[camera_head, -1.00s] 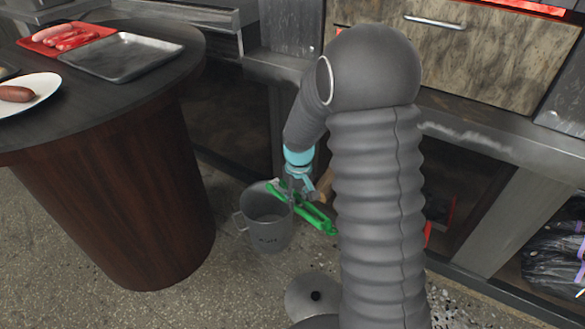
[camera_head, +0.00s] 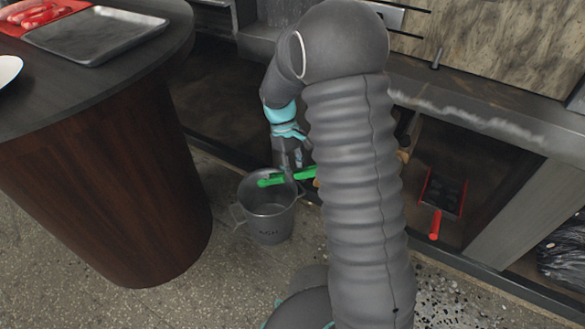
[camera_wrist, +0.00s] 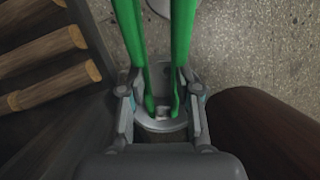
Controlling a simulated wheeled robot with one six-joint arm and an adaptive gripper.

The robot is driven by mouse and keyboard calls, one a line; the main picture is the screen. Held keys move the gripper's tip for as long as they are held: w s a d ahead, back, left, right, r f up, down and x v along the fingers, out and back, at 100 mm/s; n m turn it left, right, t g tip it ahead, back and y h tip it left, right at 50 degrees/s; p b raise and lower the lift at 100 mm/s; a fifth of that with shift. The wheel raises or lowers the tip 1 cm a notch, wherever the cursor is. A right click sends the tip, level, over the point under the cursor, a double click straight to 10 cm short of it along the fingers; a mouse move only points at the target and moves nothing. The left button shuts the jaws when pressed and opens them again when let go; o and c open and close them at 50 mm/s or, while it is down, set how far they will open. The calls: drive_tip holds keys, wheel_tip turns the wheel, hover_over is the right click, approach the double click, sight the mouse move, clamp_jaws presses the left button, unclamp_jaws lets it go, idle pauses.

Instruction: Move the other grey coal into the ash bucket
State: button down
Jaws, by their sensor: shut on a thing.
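My gripper (camera_head: 290,158) is shut on green tongs (camera_head: 287,178), which lie across above the far rim of the ash bucket in the head view. The grey metal ash bucket (camera_head: 268,226) stands open on the floor, with lettering on its front. In the wrist view the tongs (camera_wrist: 180,45) run between the fingers of my gripper (camera_wrist: 160,98), and their two ends overlap the bucket's rim (camera_wrist: 142,131). A small pale patch shows between those ends; I cannot tell whether it is a grey coal. No coal shows clearly, and my arm hides part of the tongs.
A dark round table (camera_head: 150,75) stands close left of the bucket, with a metal tray (camera_head: 95,38) on top. A red-handled shovel (camera_head: 437,213) is in the recess at right. Logs (camera_wrist: 45,85) show at left in the wrist view. Open speckled floor lies before the bucket.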

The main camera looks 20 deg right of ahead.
wheel_tip(320, 180, down, 6)
drive_tip(key=b, duration=0.4)
drive_tip(key=shift+f+b, duration=0.25)
drive_tip(key=shift+b, duration=0.05)
drive_tip(key=c, duration=1)
unclamp_jaws()
drive_tip(key=shift+o, duration=0.2)
drive_tip(key=shift+r, duration=0.1)
wheel_tip(320, 180, up, 6)
drive_tip(key=p, duration=0.4)
drive_tip(key=shift+p, duration=0.4)
drive_tip(key=shift+c, duration=0.3)
